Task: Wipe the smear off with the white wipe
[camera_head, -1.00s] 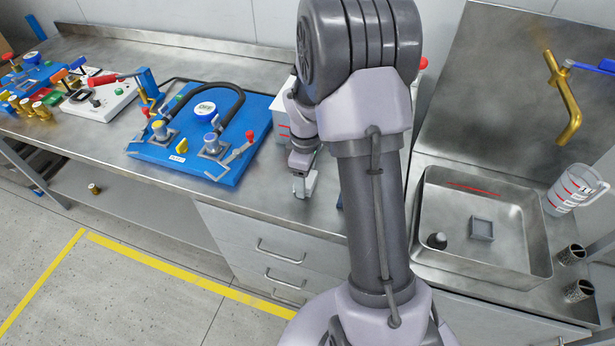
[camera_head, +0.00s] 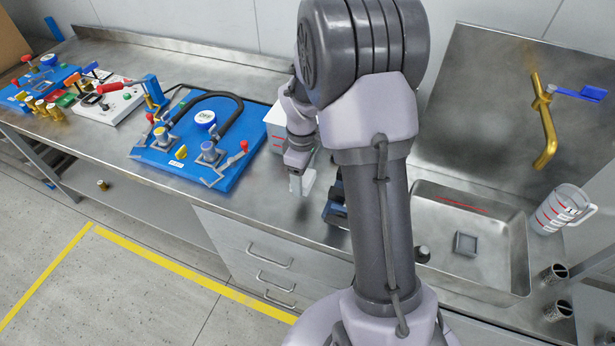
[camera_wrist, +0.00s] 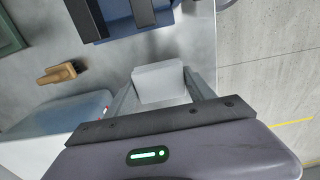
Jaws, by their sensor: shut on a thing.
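My gripper (camera_wrist: 162,98) is shut on the white wipe (camera_wrist: 160,82), a pale block between the two fingers in the wrist view. In the head view, my gripper (camera_head: 297,180) holds the wipe (camera_head: 308,181) near the front of the steel bench, right of the blue pump board (camera_head: 190,165). I cannot tell whether the wipe touches anything. My arm hides part of the bench and sink.
A dark blue holder (camera_head: 336,205) stands close right of my gripper, partly behind my arm. A white container (camera_head: 277,130) is behind it. The sink (camera_head: 510,230), brass tap (camera_head: 547,130) and measuring jug (camera_head: 562,208) are right. Bare bench (camera_head: 258,190) lies before the container.

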